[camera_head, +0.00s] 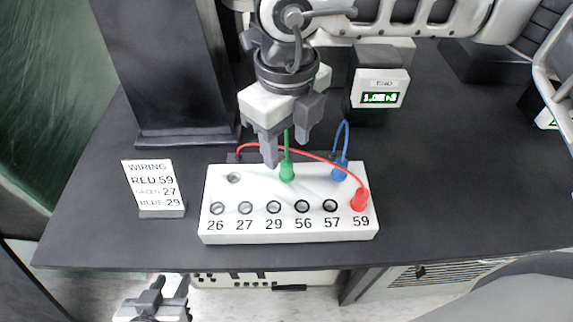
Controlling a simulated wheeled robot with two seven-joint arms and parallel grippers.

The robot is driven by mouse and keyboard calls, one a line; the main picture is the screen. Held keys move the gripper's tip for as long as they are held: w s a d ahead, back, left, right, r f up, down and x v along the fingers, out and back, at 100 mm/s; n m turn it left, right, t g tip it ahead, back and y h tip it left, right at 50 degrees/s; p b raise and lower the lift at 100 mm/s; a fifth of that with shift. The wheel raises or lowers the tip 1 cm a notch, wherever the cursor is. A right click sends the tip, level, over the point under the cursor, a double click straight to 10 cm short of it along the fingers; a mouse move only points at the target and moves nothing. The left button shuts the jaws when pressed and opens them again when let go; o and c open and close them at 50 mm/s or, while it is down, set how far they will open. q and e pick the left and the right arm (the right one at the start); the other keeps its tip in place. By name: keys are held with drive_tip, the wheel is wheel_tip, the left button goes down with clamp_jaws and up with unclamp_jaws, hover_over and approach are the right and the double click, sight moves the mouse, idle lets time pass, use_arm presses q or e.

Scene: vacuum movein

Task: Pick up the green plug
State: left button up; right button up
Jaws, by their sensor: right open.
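The green plug (287,173) stands upright in the back row of the white socket block (290,236), its green cable rising behind it. My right gripper (287,148) is just above and behind the plug, fingers pointing down and apart, with the green cable showing between them. It does not appear to hold the plug. The gripper hides part of the cables. My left gripper (155,298) is at the bottom left, below the table's front edge, apart from the block; its finger gap is unclear.
The red plug (360,201) sits at 59, and the blue plug (340,171) is in the back row. The red cable arcs close to my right gripper. A wiring sign (150,185) stands left; a gauge (380,92) stands behind. The table right of the block is clear.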

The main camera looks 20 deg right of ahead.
sight(287, 163)
drive_tip(key=shift+w+f+p, duration=0.2)
drive_tip(key=shift+f+p, duration=0.5)
drive_tip(key=shift+f, duration=2.5)
drive_tip(key=c, duration=1)
